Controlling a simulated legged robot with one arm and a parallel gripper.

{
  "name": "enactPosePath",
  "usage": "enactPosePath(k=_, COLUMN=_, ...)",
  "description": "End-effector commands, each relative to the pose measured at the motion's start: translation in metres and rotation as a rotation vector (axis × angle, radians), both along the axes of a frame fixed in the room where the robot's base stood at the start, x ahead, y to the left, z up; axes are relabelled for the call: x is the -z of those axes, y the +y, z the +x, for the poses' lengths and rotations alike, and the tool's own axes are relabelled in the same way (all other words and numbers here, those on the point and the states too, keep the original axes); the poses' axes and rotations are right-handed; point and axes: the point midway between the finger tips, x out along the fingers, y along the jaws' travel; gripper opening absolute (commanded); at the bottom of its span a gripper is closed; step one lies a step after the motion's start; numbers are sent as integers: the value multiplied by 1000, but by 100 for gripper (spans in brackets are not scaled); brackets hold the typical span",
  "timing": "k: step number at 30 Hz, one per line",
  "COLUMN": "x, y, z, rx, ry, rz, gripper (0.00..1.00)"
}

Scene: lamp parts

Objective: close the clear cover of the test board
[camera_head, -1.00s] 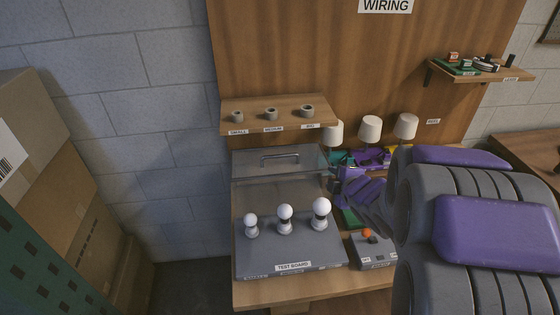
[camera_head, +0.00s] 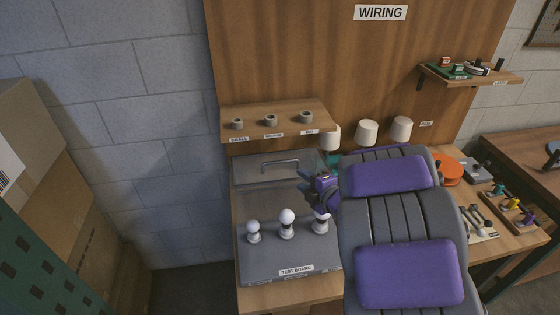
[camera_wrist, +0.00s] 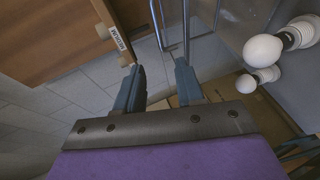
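The grey test board (camera_head: 270,252) sits on the bench with three round bulbs standing on it: small (camera_head: 253,228), medium (camera_head: 287,220) and big (camera_head: 322,220). Its clear cover (camera_head: 255,180) stands raised behind the bulbs, with a metal handle (camera_head: 280,163) near its top edge. My gripper (camera_head: 304,186) is at the right side of the cover, to the right of and below the handle in the head view. In the wrist view its two fingers (camera_wrist: 158,70) are apart with nothing held between them. A metal bar, apparently the handle (camera_wrist: 186,25), shows beyond the fingertips.
A shelf with several rings (camera_head: 271,119) hangs just above the cover. White lamp shades (camera_head: 367,132) stand behind my arm. My arm hides much of the bench to the right. A block wall (camera_head: 110,140) is on the left.

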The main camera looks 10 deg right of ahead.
Motion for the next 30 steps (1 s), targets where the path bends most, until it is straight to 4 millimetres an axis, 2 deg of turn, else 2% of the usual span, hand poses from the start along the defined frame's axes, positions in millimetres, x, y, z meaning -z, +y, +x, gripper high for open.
enactPosePath(k=3, x=-1, y=0, z=5, rx=-6, ry=-4, rz=0, gripper=38)
enactPosePath(k=11, x=13, y=7, z=38, rx=-5, ry=-5, rz=9, gripper=38)
enactPosePath(k=22, x=32, y=40, z=98, rx=-7, ry=-5, rz=2, gripper=38)
enactPosePath(k=30, x=41, y=46, z=126, rx=-5, ry=-5, rz=4, gripper=38)
